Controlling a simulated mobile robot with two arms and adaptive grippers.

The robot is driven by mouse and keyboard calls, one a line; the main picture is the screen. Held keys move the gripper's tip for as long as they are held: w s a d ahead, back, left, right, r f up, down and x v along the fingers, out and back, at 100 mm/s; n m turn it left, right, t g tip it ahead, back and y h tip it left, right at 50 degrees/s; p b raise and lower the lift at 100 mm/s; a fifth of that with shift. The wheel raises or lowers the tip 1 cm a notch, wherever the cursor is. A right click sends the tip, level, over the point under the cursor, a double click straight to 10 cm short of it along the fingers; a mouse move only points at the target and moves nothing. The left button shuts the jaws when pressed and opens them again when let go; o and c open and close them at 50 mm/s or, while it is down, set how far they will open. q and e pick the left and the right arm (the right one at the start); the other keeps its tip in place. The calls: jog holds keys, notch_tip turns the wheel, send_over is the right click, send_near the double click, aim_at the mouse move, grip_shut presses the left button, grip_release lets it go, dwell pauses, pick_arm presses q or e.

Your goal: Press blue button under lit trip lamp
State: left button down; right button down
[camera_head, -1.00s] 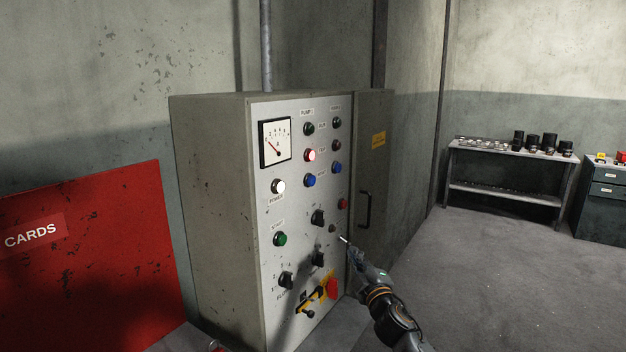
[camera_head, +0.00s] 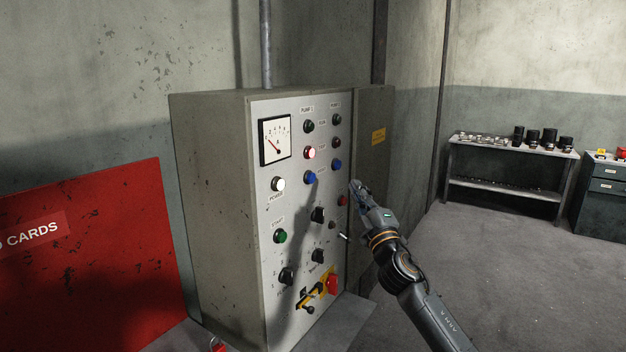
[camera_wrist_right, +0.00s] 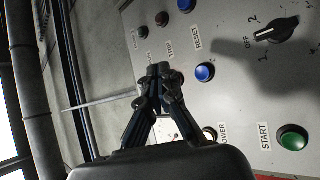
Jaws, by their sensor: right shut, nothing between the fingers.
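The grey control panel (camera_head: 293,230) carries two columns of lamps and buttons. In the left column, under the PUMP 1 label, a red lamp (camera_head: 309,153) glows; a blue button (camera_head: 310,177) sits directly under it. The right column's red lamp (camera_head: 337,146) is dark, above a second blue button (camera_head: 337,165). My right gripper (camera_head: 355,186) is shut and empty, right of both buttons and in front of the panel. In the right wrist view its closed fingertips (camera_wrist_right: 160,72) appear left of the blue button (camera_wrist_right: 205,72) beside RESET, without visible contact. My left gripper is out of view.
A lit white POWER lamp (camera_head: 278,184), green START button (camera_head: 280,236), black selector knobs (camera_head: 318,215) and a red-and-yellow switch (camera_head: 333,284) share the panel. The floor at right (camera_head: 510,270) is clear.

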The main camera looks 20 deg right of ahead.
aim_at(311, 178)
jog(key=w+a+b, duration=0.3)
jog(key=w+a, duration=0.2)
jog(key=w, duration=0.2)
jog(key=shift+a+b, duration=0.2)
jog(key=shift+b, duration=0.2)
dwell(1.2)
jog(key=shift+w+a+b, duration=0.25)
jog(key=shift+b, duration=0.05)
jog(key=shift+w+a+b, duration=0.25)
jog(key=shift+w+b, duration=0.1)
jog(key=shift+b, duration=0.1)
dwell(0.7)
jog(key=shift+s+r, duration=0.1)
jog(key=shift+s+d+p, duration=0.45)
jog(key=shift+s+p, duration=0.15)
